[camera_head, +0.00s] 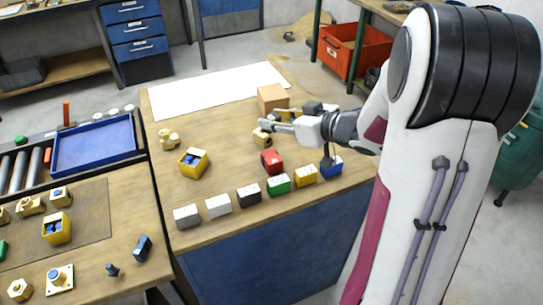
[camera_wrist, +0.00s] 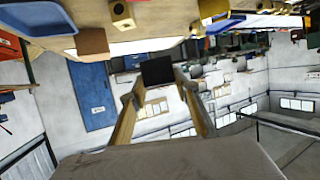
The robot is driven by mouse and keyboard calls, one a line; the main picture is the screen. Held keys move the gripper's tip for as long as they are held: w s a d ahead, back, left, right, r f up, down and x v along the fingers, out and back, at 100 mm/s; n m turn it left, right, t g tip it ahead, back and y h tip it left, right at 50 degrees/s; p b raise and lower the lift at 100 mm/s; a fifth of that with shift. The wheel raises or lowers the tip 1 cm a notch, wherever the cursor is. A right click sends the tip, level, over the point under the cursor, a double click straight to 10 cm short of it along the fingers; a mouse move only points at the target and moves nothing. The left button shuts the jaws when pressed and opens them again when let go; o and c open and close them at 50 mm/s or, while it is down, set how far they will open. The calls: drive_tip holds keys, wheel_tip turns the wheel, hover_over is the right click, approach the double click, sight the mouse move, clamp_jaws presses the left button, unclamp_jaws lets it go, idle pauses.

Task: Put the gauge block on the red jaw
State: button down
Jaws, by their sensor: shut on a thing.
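My gripper (camera_head: 268,120) is over the back right of the wooden table, pointing left. In the wrist view its two fingers (camera_wrist: 160,90) are shut on a dark, square-faced block, which I take for the gauge block (camera_wrist: 158,70). In the head view the held block is too small to make out clearly. The red jaw (camera_head: 271,162) stands on the table in front of my gripper, behind the front row of coloured blocks. My gripper is apart from it. The red jaw cannot be made out surely in the wrist view.
Grey (camera_head: 186,216), white (camera_head: 218,206), black (camera_head: 249,195), green (camera_head: 278,184), yellow (camera_head: 305,175) and blue (camera_head: 332,166) blocks line the front edge. A brass block (camera_head: 261,137) and a cardboard box (camera_head: 272,97) are close to my gripper. A yellow bin (camera_head: 194,163) stands left.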

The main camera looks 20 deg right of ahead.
hover_over(278, 160)
drive_tip(key=shift+w+a+f, duration=0.15)
drive_tip(key=shift+w+f, duration=0.05)
drive_tip(key=shift+f, duration=1.25)
drive_tip(key=shift+w+a+f, duration=0.1)
drive_tip(key=shift+w+f, duration=0.05)
drive_tip(key=shift+f, duration=1.3)
drive_tip(key=shift+f, duration=2.1)
drive_tip(key=shift+f, duration=0.15)
drive_tip(key=c, duration=1.5)
unclamp_jaws()
drive_tip(key=shift+s+d+r, duration=0.15)
drive_tip(key=shift+s+r, duration=0.15)
drive_tip(key=shift+s, duration=0.1)
drive_tip(key=v, duration=1.1)
